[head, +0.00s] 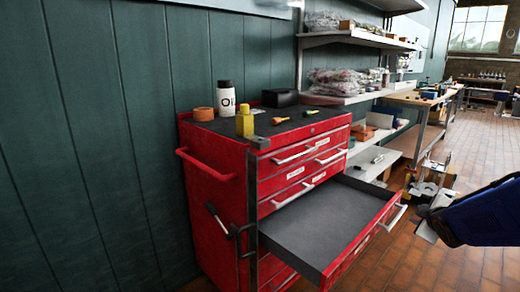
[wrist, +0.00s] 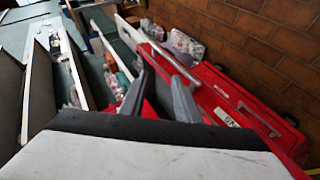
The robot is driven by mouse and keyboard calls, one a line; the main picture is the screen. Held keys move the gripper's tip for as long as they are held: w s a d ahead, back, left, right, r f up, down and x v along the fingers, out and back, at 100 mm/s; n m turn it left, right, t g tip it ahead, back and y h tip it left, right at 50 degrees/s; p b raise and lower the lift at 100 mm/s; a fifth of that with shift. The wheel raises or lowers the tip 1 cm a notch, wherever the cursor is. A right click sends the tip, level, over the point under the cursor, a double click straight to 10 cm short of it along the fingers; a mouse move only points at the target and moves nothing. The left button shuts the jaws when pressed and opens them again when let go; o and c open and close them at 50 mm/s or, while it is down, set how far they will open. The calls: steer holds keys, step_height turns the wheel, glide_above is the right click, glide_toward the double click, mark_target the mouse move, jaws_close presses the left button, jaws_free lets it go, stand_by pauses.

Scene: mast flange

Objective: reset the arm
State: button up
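My gripper shows at the right edge of the head view (head: 428,218), at the end of my blue arm, in the air to the right of the open drawer (head: 320,225). In the wrist view, the two grey fingers of my gripper (wrist: 163,80) stand apart with nothing seen between them. A red drawer front with a pale handle (wrist: 165,52) lies beyond the fingers in the wrist view. I cannot tell how far the fingers are from it. The open drawer is dark grey inside and looks empty.
The red tool cabinet (head: 215,165) stands against a green wall. On its top are a yellow bottle (head: 244,122), a white canister (head: 226,98), orange tape (head: 204,114) and screwdrivers. Shelves (head: 345,98) and a workbench (head: 415,98) stand behind. Tiled floor (head: 400,265) is open at front right.

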steer(key=s+a+m+g+y, duration=0.2)
steer(key=s+a+m+g, duration=0.1)
steer(key=s+a, duration=0.8)
steer(key=s+a+m+g+y, duration=0.2)
steer(key=s+a+m, duration=0.4)
steer(key=s+a, duration=0.5)
steer(key=s+g, duration=0.1)
steer(key=s, duration=0.5)
steer(key=shift+s+a+f+m+g, duration=0.15)
steer(key=shift+s+a+m+g, duration=0.15)
